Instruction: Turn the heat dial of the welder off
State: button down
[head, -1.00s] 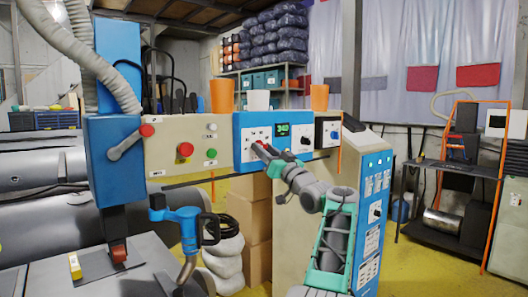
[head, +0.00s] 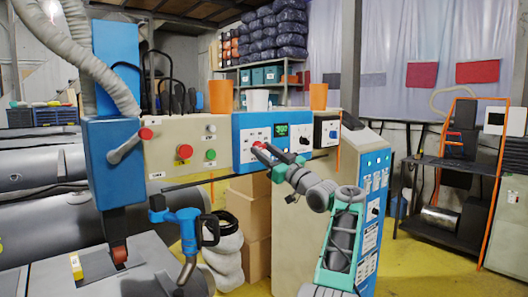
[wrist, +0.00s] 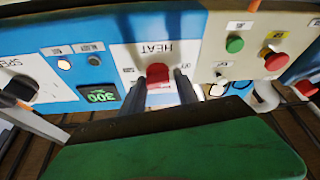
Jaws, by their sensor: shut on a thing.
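The welder's blue control panel (head: 240,155) is at the middle of the head view. In the upside-down wrist view, the red heat dial (wrist: 158,74) sits on a white plate (wrist: 190,52) lettered HEAT. My gripper (wrist: 158,88) is shut on the dial, with one grey finger on each side of it. In the head view my gripper (head: 262,151) reaches the panel and partly covers the dial. A green-lit display (wrist: 102,96) beside the dial seems to read 300, upside down. The dial's exact pointer angle is hidden.
A black speed knob (wrist: 20,90) is on the same panel. A red button (head: 184,152) and a green button (head: 211,154) sit on the beige section to the left. Cups, including an orange one (head: 221,96), stand on top. A blue hand tool (head: 187,226) is in front.

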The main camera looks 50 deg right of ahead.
jog(key=c, duration=0.9)
grip_release()
jog(key=b+v, duration=0.2)
jog(key=v, duration=0.5)
jog(key=shift+s+f, duration=0.2)
jog(key=shift+s, duration=0.15)
